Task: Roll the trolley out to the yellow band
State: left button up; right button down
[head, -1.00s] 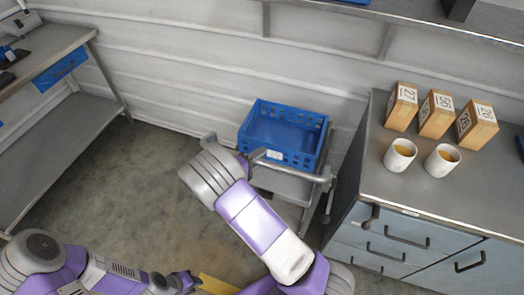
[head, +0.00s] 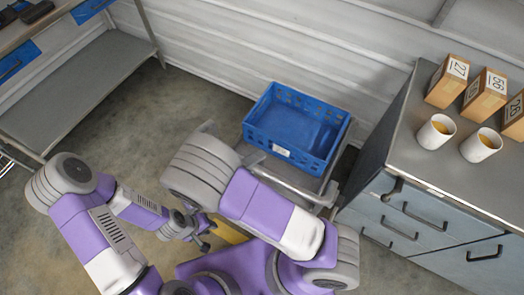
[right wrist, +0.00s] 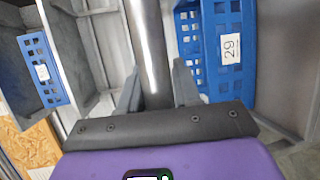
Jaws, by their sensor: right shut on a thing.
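The trolley (head: 275,172) is a grey frame carrying a blue crate (head: 297,128), and it stands by the wall left of the drawer cabinet. My right arm covers part of the trolley and hides my right gripper in the head view. In the right wrist view, my right gripper (right wrist: 156,92) is shut on the trolley's round metal handle bar (right wrist: 150,45). The crate labelled 29 (right wrist: 232,50) shows beyond it. A piece of the yellow band (head: 230,232) shows on the floor between my arms. My left gripper (head: 202,238) is near it; its finger opening is unclear.
The drawer cabinet (head: 410,215) stands close to the trolley's right, with numbered boxes (head: 447,80) and two cups (head: 436,131) on top. A grey workbench with a lower shelf (head: 75,90) stands at the left. Floor (head: 140,110) is clear between the workbench and trolley.

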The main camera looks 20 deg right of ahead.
jog(key=shift+s+a, duration=0.15)
jog(key=shift+a, duration=0.05)
jog(key=c, duration=0.9)
grip_release()
